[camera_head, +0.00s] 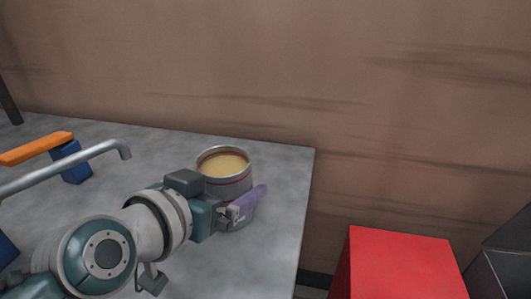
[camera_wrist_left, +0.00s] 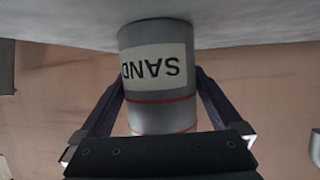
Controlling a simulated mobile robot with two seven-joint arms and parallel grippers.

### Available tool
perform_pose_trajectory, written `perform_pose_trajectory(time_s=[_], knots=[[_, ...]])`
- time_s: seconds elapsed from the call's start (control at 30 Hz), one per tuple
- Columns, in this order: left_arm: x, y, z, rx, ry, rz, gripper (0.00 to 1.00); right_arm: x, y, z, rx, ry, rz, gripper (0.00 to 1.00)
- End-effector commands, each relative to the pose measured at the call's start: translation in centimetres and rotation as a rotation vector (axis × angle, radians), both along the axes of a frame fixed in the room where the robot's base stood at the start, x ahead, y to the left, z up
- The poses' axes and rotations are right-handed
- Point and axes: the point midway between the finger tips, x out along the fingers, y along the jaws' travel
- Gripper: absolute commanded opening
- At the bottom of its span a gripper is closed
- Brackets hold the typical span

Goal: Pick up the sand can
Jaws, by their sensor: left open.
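The sand can (camera_head: 222,177) is a grey metal can with a red band and an open top, filled with tan sand. It stands upright near the right end of the grey worktop. In the left wrist view the can (camera_wrist_left: 160,75) shows upside down with a white "SAND" label. My left gripper (camera_head: 247,203) is at the near side of the can, its purple fingers low against the body. In the wrist view the open fingers (camera_wrist_left: 160,88) lie on either side of the can; whether they touch it I cannot tell. My right gripper is not in view.
An orange handle (camera_head: 37,148), a blue block (camera_head: 75,168) and a bent grey metal bar (camera_head: 85,160) are on the left of the worktop (camera_head: 275,235). A red box (camera_head: 400,265) stands beyond its right edge, with a dark grey object (camera_head: 500,265) beside it. A brown wall is behind.

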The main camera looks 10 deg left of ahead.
Motion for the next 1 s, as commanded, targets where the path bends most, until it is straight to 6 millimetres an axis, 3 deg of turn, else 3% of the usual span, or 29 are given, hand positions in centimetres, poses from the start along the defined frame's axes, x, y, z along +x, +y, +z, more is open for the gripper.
perform_pose_trajectory(time_s=[0.27, 0.87, 1.0], knots=[[0.39, -0.08, -0.13, 0.0, 0.001, 0.0, 1.0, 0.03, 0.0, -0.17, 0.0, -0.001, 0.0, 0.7], [0.38, -0.06, -0.12, 0.0, 0.0, 0.001, 0.33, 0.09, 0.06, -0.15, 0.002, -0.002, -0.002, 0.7], [0.4, -0.07, -0.07, 0.0, -0.001, 0.001, 0.3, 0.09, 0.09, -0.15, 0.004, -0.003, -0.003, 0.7]])
